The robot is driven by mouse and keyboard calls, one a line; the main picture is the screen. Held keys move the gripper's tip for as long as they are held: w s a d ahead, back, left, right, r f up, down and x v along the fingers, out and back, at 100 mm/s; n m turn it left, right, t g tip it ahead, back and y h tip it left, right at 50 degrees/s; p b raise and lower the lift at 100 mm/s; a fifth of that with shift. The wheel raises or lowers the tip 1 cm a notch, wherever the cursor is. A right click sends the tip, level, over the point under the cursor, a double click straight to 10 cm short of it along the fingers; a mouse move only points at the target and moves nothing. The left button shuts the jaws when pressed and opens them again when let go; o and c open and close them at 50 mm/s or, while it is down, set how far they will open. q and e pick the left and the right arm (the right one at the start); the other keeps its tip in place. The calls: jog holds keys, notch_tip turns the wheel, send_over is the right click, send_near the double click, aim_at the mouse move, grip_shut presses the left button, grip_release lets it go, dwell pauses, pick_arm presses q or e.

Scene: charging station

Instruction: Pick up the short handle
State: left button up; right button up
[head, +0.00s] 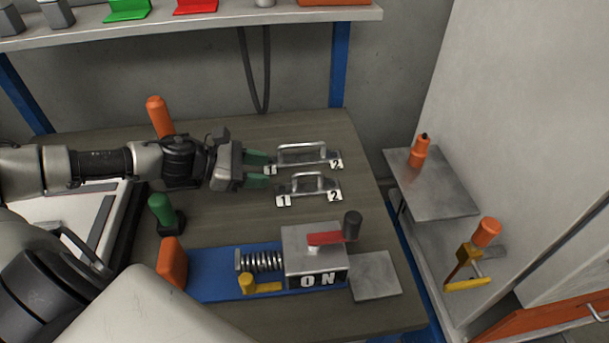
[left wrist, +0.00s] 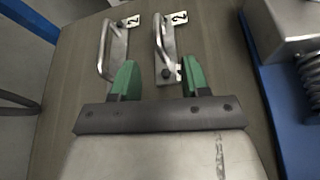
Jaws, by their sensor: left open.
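The short handle (head: 308,186) is a metal bar handle on a flat plate, lying on the wooden table with tags 1 and 2 at its ends. The longer handle (head: 306,153) lies parallel just behind it. My left gripper (head: 257,169) comes from the left with green fingers open and empty, at the left ends of both handles. In the left wrist view, the near end of the short handle (left wrist: 163,50) shows between the fingertips (left wrist: 158,76). The left finger there overlaps the near end of the longer handle (left wrist: 108,52). My right gripper is out of view.
A blue base (head: 215,275) carries a spring and a metal block (head: 312,250) with a red lever at the front. A green-handled tool (head: 161,210) and an orange-handled one (head: 159,116) stand at left. A shelf (head: 200,22) hangs over the back.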

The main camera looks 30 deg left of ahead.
aim_at(302, 173)
pick_arm(q)
jog(key=shift+w+d+p, duration=0.35)
jog(key=shift+d+p, duration=0.05)
jog(key=shift+d, duration=0.15)
jog(key=p+x, duration=0.1)
jog(key=x, duration=0.2)
jog(key=shift+w+d+f, duration=0.15)
jog(key=shift+w+d, duration=0.05)
jog(key=shift+w+d+f+p, duration=0.15)
jog(key=shift+d+p, duration=0.1)
jog(key=shift+p, duration=0.1)
jog(key=shift+w+d, duration=0.2)
jog(key=shift+w, duration=0.05)
jog(key=p+x, duration=0.2)
jog(key=x, duration=0.1)
jog(key=shift+w+f, duration=0.15)
jog(key=shift+w, duration=0.2)
jog(key=shift+w+d+f, duration=0.25)
jog(key=shift+w+d, duration=0.05)
jog(key=shift+d, duration=0.05)
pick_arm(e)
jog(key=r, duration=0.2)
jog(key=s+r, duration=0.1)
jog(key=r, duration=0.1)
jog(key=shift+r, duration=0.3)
pick_arm(q)
grip_shut()
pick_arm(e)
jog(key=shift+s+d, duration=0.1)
